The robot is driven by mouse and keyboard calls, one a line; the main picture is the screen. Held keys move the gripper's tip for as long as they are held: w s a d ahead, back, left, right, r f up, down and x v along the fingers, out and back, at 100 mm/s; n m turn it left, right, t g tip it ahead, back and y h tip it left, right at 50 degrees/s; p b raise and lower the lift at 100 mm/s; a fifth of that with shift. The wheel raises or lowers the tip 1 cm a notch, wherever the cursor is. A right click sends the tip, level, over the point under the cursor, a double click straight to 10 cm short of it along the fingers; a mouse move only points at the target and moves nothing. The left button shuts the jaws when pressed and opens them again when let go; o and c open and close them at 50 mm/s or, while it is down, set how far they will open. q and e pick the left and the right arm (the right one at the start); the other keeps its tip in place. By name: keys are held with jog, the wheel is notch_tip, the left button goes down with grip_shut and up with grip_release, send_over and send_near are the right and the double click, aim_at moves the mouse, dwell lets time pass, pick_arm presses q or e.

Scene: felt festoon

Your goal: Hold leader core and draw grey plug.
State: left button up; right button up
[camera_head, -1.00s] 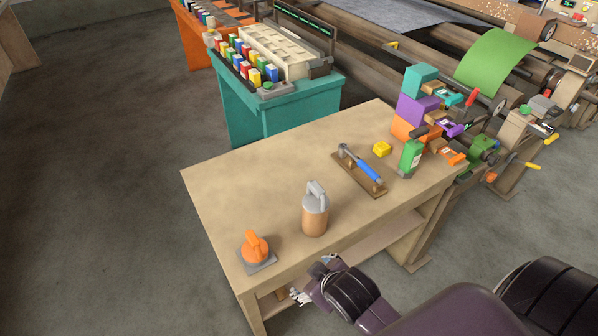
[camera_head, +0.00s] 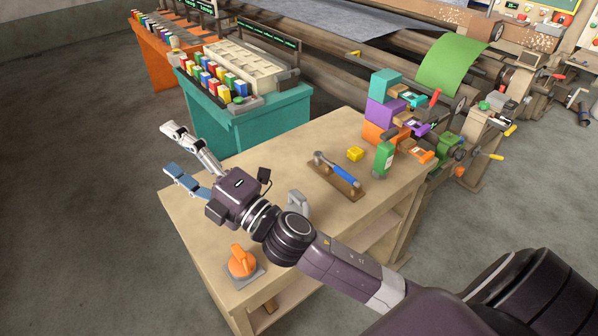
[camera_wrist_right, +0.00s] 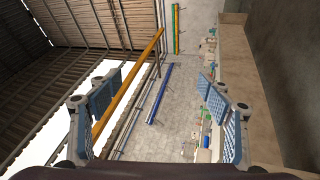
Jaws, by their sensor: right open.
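The grey plug's looped handle (camera_head: 298,202) shows just behind my right wrist in the head view. In the earlier head frame it tops a copper-brown cylinder standing upright on the wooden table, which looks like the leader core. That body is now hidden behind my right arm. My right gripper (camera_head: 168,150) is open and empty, held up over the table's far left edge, to the left of the plug and apart from it. In the right wrist view its blue-padded fingers (camera_wrist_right: 160,98) are spread with nothing between them. My left gripper is not in view.
An orange knob on a grey plate (camera_head: 243,262) sits at the table's near left corner. A teal bench (camera_head: 262,120) stands behind.

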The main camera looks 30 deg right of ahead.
jog(key=s+a+r+n+g+y, duration=0.35)
jog(key=a+n+g+y, duration=0.4)
jog(key=n, duration=0.55)
jog(key=n+g+h, duration=1.2)
jog(key=n+h, duration=0.4)
jog(key=n, duration=0.4)
send_over(299, 194)
notch_tip(299, 194, down, 16)
jog(key=shift+f, duration=0.2)
jog(key=shift+d+f, duration=0.2)
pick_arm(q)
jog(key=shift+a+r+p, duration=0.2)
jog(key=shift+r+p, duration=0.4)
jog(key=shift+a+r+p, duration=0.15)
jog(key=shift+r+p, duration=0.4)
pick_arm(e)
notch_tip(299, 194, down, 7)
jog(key=shift+a+f, duration=0.1)
jog(key=shift+f, duration=0.1)
